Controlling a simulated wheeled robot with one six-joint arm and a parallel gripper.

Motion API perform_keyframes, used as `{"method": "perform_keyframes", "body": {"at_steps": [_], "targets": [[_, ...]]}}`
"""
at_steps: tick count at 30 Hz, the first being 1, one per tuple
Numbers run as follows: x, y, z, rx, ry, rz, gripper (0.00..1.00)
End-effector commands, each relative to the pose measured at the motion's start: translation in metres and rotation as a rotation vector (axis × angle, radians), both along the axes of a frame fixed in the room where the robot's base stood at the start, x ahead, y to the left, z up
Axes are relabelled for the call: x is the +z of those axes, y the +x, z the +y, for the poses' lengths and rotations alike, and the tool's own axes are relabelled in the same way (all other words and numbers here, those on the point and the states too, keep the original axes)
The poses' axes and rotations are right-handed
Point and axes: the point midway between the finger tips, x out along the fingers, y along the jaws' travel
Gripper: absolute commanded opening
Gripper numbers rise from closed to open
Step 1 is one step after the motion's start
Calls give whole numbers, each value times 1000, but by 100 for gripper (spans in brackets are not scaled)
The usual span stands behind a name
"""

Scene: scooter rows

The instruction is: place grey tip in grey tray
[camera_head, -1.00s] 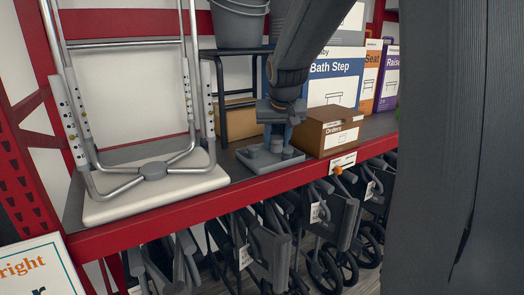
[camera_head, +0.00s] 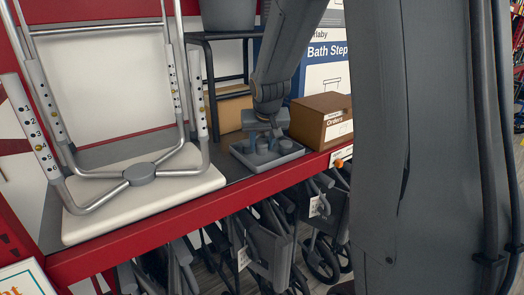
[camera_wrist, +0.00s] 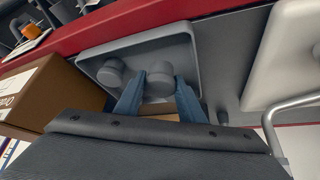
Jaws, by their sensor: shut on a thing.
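The grey tray (camera_head: 241,158) lies on the shelf, left of the brown Orders box. It also shows in the wrist view (camera_wrist: 196,48). My gripper (camera_wrist: 160,88) has its blue fingers shut on a round grey tip (camera_wrist: 159,76) over the tray. I cannot tell whether this tip touches the tray floor. A second grey tip (camera_wrist: 111,71) stands in the tray, left of the held one in the wrist view. In the head view my gripper (camera_head: 264,139) is low at the tray, and its fingers partly hide the tips.
The brown Orders box (camera_head: 313,116) stands close right of the tray. The shelf's red front edge (camera_head: 215,203) runs close before the tray. Folded scooters hang below.

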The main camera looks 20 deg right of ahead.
Motion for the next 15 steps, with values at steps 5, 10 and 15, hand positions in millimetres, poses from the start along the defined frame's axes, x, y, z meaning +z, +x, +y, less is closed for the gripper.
{"method": "perform_keyframes", "body": {"at_steps": [5,10,15], "targets": [[-26,-1,0,0,0,6,14],[-31,0,0,0,1,1,14],[-32,0,0,0,2,1,14]]}}
